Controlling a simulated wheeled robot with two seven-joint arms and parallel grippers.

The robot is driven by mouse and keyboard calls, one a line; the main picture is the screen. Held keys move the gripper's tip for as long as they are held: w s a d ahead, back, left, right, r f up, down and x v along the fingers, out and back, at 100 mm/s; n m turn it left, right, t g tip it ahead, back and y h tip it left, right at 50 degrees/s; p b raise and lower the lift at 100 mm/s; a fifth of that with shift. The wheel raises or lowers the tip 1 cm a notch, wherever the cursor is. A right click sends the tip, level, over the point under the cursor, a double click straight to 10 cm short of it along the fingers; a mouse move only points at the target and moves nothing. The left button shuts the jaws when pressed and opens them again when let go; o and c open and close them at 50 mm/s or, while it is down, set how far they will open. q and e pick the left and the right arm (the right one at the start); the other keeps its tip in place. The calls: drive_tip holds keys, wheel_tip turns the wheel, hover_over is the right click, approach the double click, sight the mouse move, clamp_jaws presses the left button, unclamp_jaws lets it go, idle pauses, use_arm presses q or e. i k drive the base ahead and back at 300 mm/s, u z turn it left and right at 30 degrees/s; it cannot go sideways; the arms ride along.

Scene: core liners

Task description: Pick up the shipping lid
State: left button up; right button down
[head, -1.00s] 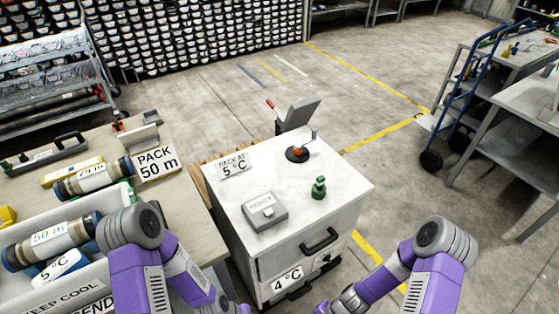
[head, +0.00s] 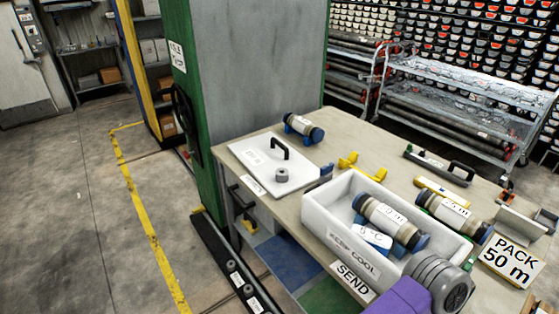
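A flat white lid (head: 258,170) with a black bar handle (head: 279,147) lies on the left end of the workbench, with a small label on its top. A grey round piece (head: 282,175) sits on the lid near its right edge. Part of my purple and grey arm shows at the lower right. Neither gripper is in view.
Another liner (head: 452,212) and a "PACK 50 m" sign (head: 511,262) are further right. A tall grey-green cabinet (head: 255,70) stands behind the bench's left end.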

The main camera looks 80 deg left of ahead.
sight(273, 155)
drive_tip(key=u, duration=3.2)
drive_tip(key=k, duration=0.5)
drive_tip(key=u, duration=1.3)
drive_tip(key=i, duration=1.9)
drive_tip(key=z, duration=0.4)
drive_tip(key=i, duration=1.5)
drive_tip(key=z, duration=1.2)
